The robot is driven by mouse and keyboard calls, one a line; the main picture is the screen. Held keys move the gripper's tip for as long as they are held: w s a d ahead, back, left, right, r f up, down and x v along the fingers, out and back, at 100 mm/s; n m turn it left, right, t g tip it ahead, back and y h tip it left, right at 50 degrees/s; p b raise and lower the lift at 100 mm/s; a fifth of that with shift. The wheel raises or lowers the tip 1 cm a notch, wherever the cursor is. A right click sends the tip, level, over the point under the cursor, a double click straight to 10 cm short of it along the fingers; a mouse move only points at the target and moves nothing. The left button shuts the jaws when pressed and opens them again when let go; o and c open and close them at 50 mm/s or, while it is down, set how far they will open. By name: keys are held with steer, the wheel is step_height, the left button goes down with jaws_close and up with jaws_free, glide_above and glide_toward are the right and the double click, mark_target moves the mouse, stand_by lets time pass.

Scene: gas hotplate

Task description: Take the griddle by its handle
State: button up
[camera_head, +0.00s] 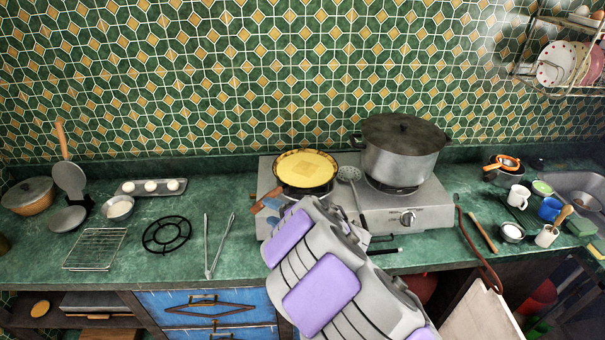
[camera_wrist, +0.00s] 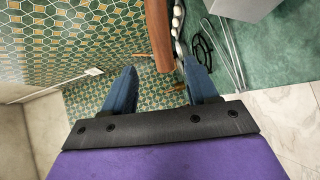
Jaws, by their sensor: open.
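The griddle (camera_head: 306,169) is a round dark pan on the left burner of the gas hotplate, with a flat yellow round in it. Its wooden handle (camera_head: 265,201) points toward the front left. In the wrist view a brown wooden handle (camera_wrist: 158,35) comes down from the top, with its end in the gap between the fingertips. My gripper (camera_wrist: 160,68) is open, with blue fingers either side of that end in the picture. I cannot tell the depth between them. In the head view my grey and purple arm hides the gripper.
The hotplate (camera_head: 435,198) also bears a large lidded pot (camera_head: 402,150) at right. A skimmer (camera_head: 350,176) lies between the burners. Tongs (camera_head: 216,248), a black trivet (camera_head: 167,235) and a wire rack (camera_head: 95,249) lie on the green counter to the left.

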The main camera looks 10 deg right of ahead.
mark_target(261, 209)
steer(key=shift+f+b+x, duration=0.15)
steer(key=shift+b+x, duration=0.2)
steer(key=shift+x, duration=1.35)
steer(key=shift+f+b+x, duration=0.15)
steer(key=shift+b+x, duration=0.2)
steer(key=shift+x, duration=1.3)
steer(key=shift+s+d, duration=0.1)
jaws_close()
